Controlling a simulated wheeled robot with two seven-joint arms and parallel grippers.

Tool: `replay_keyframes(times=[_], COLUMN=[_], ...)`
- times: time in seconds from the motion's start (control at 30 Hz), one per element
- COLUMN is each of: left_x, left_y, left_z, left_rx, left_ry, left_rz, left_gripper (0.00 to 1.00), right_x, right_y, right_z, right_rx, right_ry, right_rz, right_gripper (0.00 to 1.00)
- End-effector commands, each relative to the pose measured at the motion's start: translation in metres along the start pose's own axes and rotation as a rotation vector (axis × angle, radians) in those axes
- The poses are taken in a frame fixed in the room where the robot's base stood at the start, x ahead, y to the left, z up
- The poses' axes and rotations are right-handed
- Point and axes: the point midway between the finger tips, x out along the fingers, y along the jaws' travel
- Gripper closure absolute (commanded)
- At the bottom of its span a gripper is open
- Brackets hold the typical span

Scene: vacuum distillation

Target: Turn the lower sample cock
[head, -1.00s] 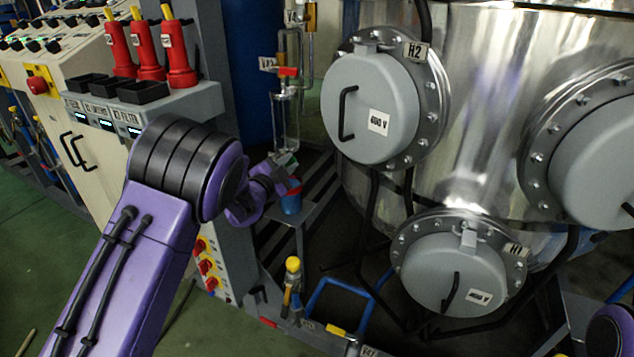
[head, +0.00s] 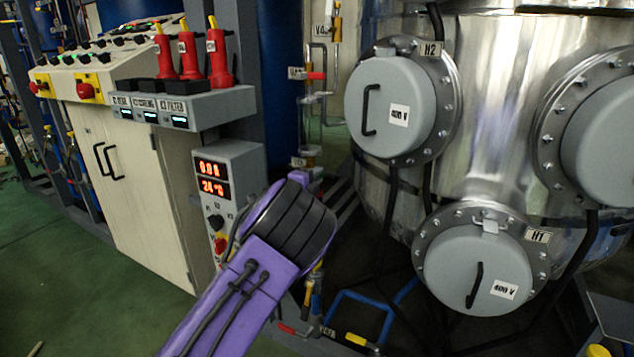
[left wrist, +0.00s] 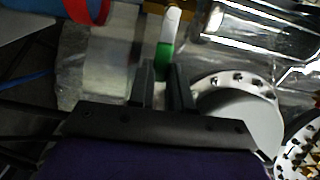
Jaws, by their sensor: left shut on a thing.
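In the left wrist view my left gripper (left wrist: 163,80) is shut on the green part of a green-and-white handle (left wrist: 166,52). It looks like the lower sample cock's handle, but I cannot read a label there. A clear cylinder (left wrist: 108,60) lies left of the fingers. In the head view, my purple forearm and dark wrist joint hide the gripper and handle. My right gripper is not in view.
The steel vessel (head: 480,150) with grey heater covers H2 (head: 390,108) and H1 (head: 475,270) stands to the right. A grey display box (head: 228,185) is close left of my arm. Blue pipes (head: 360,300) run low. Green floor is clear at left.

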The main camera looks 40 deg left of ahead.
Motion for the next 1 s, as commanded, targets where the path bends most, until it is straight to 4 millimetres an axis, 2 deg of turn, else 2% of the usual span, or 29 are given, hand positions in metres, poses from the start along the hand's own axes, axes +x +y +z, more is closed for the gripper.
replay_keyframes(times=[0.53,0.57,0.63,0.9,1.0], left_x=[-0.0007,-0.0007,-0.0007,-0.0004,-0.0067], left_y=[0.0023,0.0023,0.0023,0.0020,0.0019], left_z=[0.0027,0.0027,0.0027,0.0009,0.0008], left_rx=[0.033,0.033,0.032,0.029,0.028], left_ry=[-0.006,-0.006,-0.006,-0.003,-0.003], left_rz=[0.004,0.004,0.004,0.002,0.002], left_gripper=[1.00,0.78,0.55,0.55,0.55], right_x=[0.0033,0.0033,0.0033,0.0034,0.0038], right_y=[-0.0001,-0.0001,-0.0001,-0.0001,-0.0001], right_z=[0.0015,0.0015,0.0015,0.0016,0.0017], right_rx=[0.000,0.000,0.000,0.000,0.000], right_ry=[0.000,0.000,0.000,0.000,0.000], right_rz=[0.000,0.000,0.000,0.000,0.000], right_gripper=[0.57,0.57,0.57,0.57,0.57])
